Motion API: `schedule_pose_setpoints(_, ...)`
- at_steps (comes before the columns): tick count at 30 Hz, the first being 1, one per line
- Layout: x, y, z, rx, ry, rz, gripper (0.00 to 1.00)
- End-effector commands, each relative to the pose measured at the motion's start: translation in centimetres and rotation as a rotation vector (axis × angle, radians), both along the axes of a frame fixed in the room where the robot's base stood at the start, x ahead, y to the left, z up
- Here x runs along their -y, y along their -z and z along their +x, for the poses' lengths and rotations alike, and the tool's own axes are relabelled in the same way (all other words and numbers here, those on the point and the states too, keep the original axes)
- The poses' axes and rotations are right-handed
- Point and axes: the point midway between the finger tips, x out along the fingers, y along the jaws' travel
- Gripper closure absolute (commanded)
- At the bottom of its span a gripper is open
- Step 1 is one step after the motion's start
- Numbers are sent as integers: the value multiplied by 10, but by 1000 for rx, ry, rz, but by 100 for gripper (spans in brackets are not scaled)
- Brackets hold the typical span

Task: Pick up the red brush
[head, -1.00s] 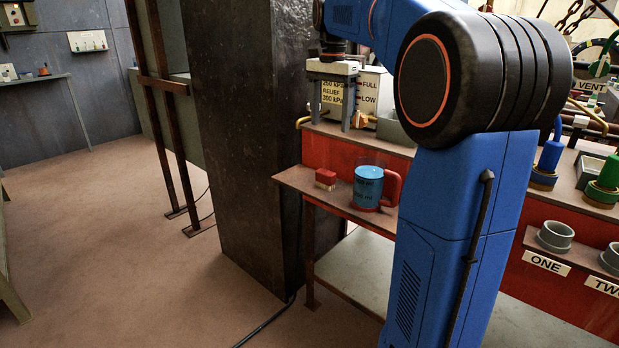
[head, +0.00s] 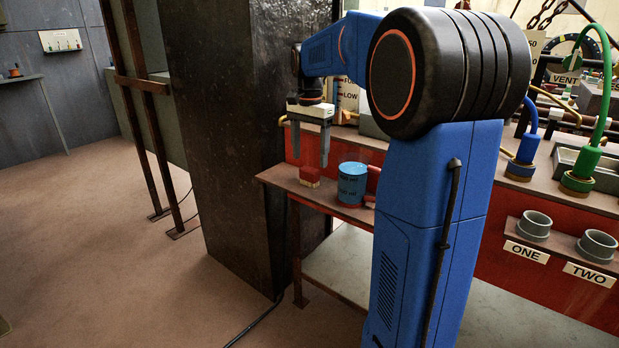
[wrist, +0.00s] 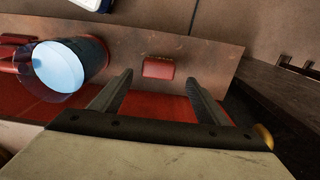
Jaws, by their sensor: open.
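The red brush (head: 309,174) is a small red block with a paler lower part, sitting on the narrow shelf (head: 275,179) left of the blue mug. In the wrist view the brush (wrist: 158,68) shows between and slightly beyond the fingertips. My gripper (head: 310,160) points down over the brush with its fingers apart. In the wrist view my gripper (wrist: 160,78) is open with nothing between its fingers touching the brush that I can see. How far the tips are above the shelf is hard to tell.
A blue mug (head: 352,185) with a red handle stands close to the right of the brush. A dark pillar (head: 225,130) rises close on the left. Grey cups (head: 535,224) sit on a labelled ledge at the right. The floor on the left is clear.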

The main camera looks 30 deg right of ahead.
Motion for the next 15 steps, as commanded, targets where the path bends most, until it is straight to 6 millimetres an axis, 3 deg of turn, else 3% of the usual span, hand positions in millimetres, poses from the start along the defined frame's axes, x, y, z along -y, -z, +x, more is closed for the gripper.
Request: schedule_pose_setpoints(15,-3,52,-4,-1,0,1,31)
